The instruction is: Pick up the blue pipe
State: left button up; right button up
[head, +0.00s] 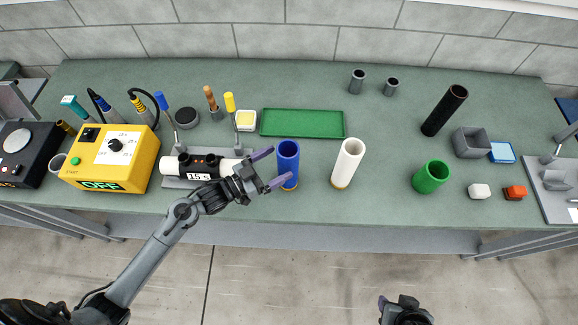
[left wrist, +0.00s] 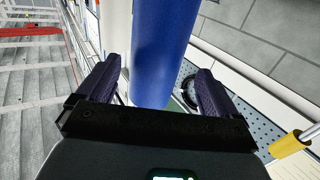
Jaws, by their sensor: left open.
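The blue pipe (head: 288,152) stands upright on the green bench near its front edge, with a brownish ring at its foot. My left gripper (head: 280,168) is open, reaching it from the left, with one purple finger on the far side and one on the near side. In the left wrist view the blue pipe (left wrist: 162,50) rises between the two spread fingers (left wrist: 156,88), with gaps on both sides. Whether the pipe is fully between the fingertips is hard to tell. My right gripper (head: 403,312) is at the bottom edge, away from the bench; its jaws are unclear.
A white pipe (head: 347,163) stands close to the right of the blue one. A green cylinder (head: 431,178) and a black pipe (head: 444,110) are further right. A green tray (head: 302,123) lies behind. A labelled fixture (head: 200,167) and yellow box (head: 112,157) are left.

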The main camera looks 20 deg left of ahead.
pick_arm(q)
jog(key=shift+d+f+p+x, duration=0.1)
jog(key=shift+p+x, duration=0.15)
jog(key=shift+x, duration=1.35)
jog(key=shift+d+f+p+x, duration=0.1)
jog(key=shift+p+x, duration=0.1)
jog(key=shift+x, duration=1.4)
jog(key=shift+s, duration=0.15)
jog(key=c, duration=1.1)
jog(key=shift+c, duration=0.8)
jog(key=shift+r, duration=0.15)
